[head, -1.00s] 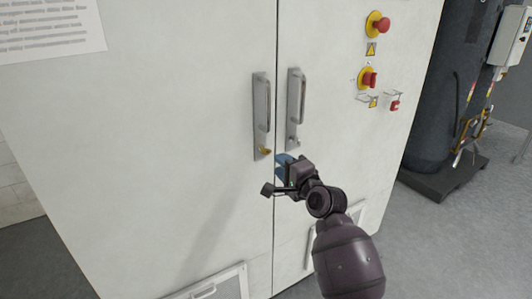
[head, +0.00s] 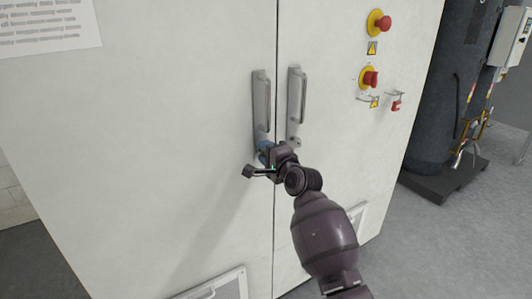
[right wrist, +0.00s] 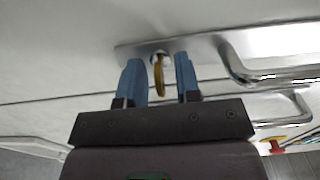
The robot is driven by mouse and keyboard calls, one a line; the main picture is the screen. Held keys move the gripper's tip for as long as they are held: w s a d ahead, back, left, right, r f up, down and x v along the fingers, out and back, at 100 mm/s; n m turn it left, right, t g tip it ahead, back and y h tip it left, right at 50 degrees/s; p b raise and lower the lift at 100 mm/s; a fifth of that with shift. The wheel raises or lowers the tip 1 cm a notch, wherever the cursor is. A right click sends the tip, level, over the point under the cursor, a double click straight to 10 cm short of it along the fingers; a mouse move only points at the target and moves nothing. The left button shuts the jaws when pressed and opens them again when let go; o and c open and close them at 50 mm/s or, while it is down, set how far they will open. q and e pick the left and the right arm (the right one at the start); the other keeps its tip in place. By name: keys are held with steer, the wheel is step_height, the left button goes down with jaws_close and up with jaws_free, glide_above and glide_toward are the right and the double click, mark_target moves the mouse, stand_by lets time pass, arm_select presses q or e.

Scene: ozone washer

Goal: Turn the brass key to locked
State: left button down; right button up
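The brass key (right wrist: 159,75) sits in the lock at the end of the left door's handle plate (head: 259,84). In the right wrist view it stands between the two blue fingers of my right gripper (right wrist: 160,82), with a gap on both sides. The right gripper is open around it and does not visibly touch it. In the head view my right gripper (head: 264,152) is at the bottom of the left handle plate and hides the key. My left gripper is in neither view.
The right door's handle (head: 297,94) is close beside, across the door seam. Red emergency buttons (head: 379,23) and a small red padlock (head: 396,104) are on the right door. A dark tank (head: 440,90) stands at the right.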

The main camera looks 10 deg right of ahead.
steer(key=c, duration=0.4)
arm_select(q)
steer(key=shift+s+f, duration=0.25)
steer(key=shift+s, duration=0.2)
arm_select(e)
jaws_close()
